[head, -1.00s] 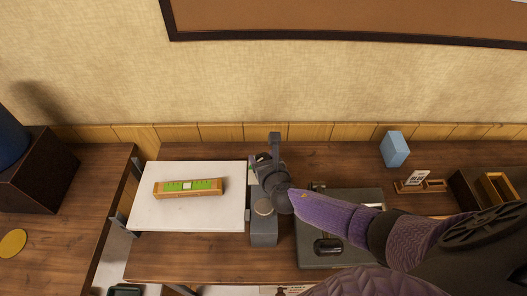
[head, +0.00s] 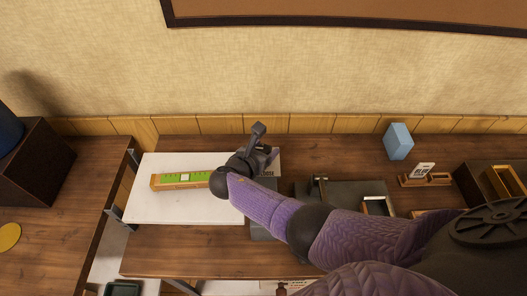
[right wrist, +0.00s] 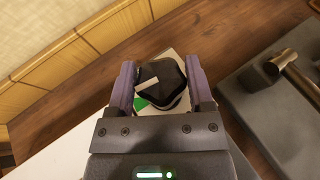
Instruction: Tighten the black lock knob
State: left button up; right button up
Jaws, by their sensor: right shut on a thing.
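The black lock knob (right wrist: 160,82) shows in the right wrist view as a faceted dark knob with a pale stripe on its top. My right gripper (right wrist: 160,76) has its two purple fingers on either side of the knob and is shut on it. In the head view my right gripper (head: 265,156) is at the right edge of the white plate, over the grey block (head: 262,236); my wrist hides the knob there. A green patch (right wrist: 140,102) shows below the knob. My left gripper is not in view.
A wooden bar with a green scale (head: 178,181) lies on the white plate (head: 185,211), close to my right wrist. A dark grey base (head: 345,191) is partly under my right forearm. A blue block (head: 398,142) and a card holder (head: 425,180) stand to the right.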

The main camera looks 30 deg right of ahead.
jog(key=shift+m+g+h+b, duration=0.3)
jog(key=shift+m+g, duration=0.2)
jog(key=shift+r, duration=0.1)
jog(key=o, duration=1.3)
jog(key=shift+c, duration=0.2)
jog(key=p+v, duration=0.2)
jog(key=v, duration=0.7)
jog(key=shift+a+r+p, duration=0.15)
jog(key=shift+a+p, duration=0.25)
jog(key=shift+r, duration=0.1)
